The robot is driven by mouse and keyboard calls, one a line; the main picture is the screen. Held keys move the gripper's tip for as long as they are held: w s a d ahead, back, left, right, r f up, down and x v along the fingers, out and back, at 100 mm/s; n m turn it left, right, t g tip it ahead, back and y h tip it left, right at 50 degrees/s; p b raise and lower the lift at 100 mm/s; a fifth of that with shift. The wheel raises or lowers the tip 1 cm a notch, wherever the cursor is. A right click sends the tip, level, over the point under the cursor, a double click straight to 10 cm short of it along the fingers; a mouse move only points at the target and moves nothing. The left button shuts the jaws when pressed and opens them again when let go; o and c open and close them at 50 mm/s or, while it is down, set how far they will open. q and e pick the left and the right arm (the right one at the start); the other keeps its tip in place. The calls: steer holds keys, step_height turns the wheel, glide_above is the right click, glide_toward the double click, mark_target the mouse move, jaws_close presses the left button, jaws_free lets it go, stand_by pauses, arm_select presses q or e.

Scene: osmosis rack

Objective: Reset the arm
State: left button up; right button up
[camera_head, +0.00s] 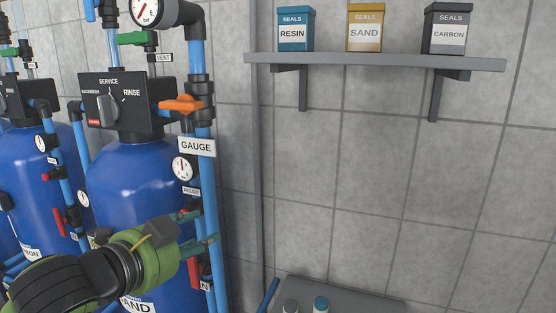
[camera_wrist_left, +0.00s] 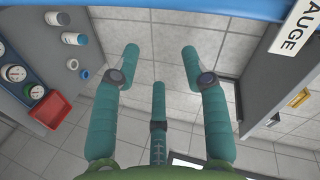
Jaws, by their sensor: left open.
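My left arm (camera_head: 85,280) comes in from the lower left in the head view, black and green. My left gripper (camera_head: 200,228) has teal fingers and is beside the blue vertical pipe (camera_head: 207,180), below the GAUGE label (camera_head: 197,146). In the left wrist view the left gripper (camera_wrist_left: 160,65) has its fingers spread apart with nothing between them. I cannot tell from the head view whether the fingers touch the pipe. My right gripper is not in view.
Blue tanks (camera_head: 135,185) stand at the left, with an orange valve handle (camera_head: 181,104) and a selector box (camera_head: 125,103). A wall shelf (camera_head: 375,61) holds RESIN, SAND and CARBON boxes. A grey surface (camera_head: 345,297) with bottles is at the bottom. The wall between is bare.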

arm_select(q)
steer(key=s+a+f+n+g+y, duration=0.15)
steer(key=s+f+n, duration=0.25)
steer(key=f, duration=0.8)
steer(key=s+d+f+n+g+y, duration=0.1)
steer(key=s+f+n+g, duration=0.25)
steer(key=f, duration=0.85)
steer(key=s+a+f+n+g+y, duration=0.1)
steer(key=s+a+f+n+g, duration=0.2)
steer(key=s+f, duration=0.55)
steer(key=s+a+f+n+g+y, duration=0.2)
steer(key=s+f+n, duration=0.3)
steer(key=s+f, duration=0.3)
steer(key=s+f+g+b, duration=0.1)
steer(key=s+f+b, duration=0.15)
steer(key=f, duration=1.15)
steer(key=s+f+b, duration=0.1)
steer(key=f+b, duration=0.2)
steer(key=f, duration=1.2)
steer(key=s+a+f+g+b, duration=0.1)
steer(key=s+f+b, duration=0.3)
steer(key=s+f, duration=1.1)
steer(key=shift+s+a+f+m+g, duration=0.15)
steer(key=shift+a+f+m+g, duration=0.25)
steer(key=shift+a+f, duration=0.4)
